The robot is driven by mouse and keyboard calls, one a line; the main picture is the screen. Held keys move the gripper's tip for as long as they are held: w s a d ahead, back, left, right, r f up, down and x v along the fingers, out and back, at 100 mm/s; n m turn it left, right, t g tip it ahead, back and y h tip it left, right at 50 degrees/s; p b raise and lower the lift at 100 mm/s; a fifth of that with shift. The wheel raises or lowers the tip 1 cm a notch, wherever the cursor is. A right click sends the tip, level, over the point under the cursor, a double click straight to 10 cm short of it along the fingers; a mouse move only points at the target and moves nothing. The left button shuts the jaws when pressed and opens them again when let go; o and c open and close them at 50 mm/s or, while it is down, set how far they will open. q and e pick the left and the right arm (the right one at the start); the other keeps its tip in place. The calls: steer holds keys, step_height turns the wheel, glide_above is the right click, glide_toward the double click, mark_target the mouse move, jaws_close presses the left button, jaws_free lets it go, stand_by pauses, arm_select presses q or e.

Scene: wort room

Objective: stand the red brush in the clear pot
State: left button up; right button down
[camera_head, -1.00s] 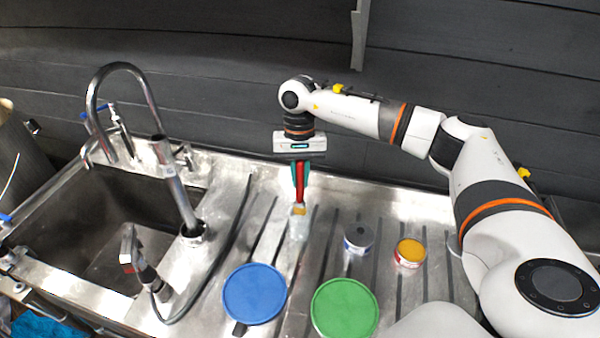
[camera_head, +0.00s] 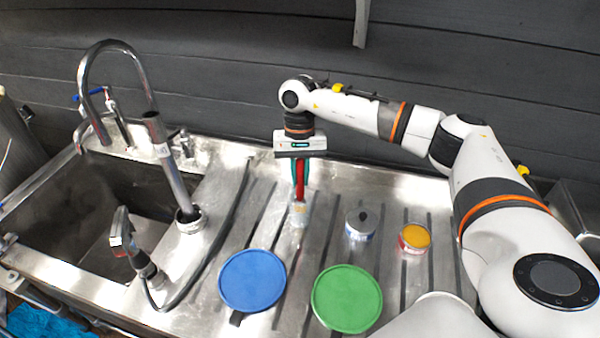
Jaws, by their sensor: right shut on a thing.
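My right gripper (camera_head: 300,170) points straight down over the draining board and is shut on the red brush (camera_head: 300,188). The pot stands upright on the ribbed steel board. My left gripper is not in view.
A blue lid (camera_head: 252,281) and a green lid (camera_head: 346,299) lie in front of the pot. A sink (camera_head: 120,215) with a tall tap (camera_head: 170,165) is at the left.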

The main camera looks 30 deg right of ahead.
steer(key=c, duration=1.3)
jaws_free()
steer(key=shift+o, duration=0.2)
step_height(320, 180, up, 12)
steer(key=w+d+b, duration=0.1)
steer(key=w+b, duration=0.1)
steer(key=shift+d+f, duration=0.1)
steer(key=shift+f, duration=0.05)
